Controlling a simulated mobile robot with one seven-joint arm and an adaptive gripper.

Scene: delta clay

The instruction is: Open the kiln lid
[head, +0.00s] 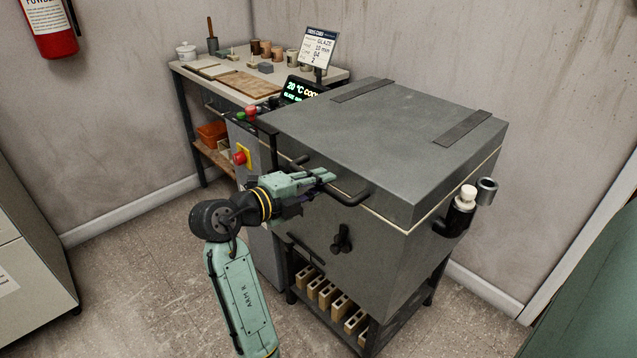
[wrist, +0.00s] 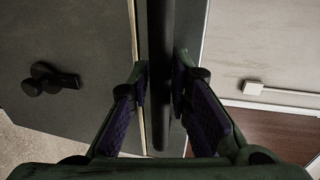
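The kiln (head: 350,250) is a grey box on a black stand. Its flat lid (head: 390,125) is down, with a thin pale seam (head: 395,222) below it. A dark bar handle (head: 352,199) sticks out from the lid's front. My gripper (head: 328,176) is at this handle. In the wrist view the handle (wrist: 161,45) runs between my two fingers (wrist: 161,88), with a fingertip against each side; the gripper looks shut on it. A black latch knob (head: 341,239) sits on the kiln front below the lid, and also shows in the wrist view (wrist: 48,80).
A worktable (head: 340,73) with pots and boards stands behind left. A control box with a red button (head: 240,157) is at the kiln's left. Bricks (head: 330,298) lie underneath. Space above the lid looks clear.

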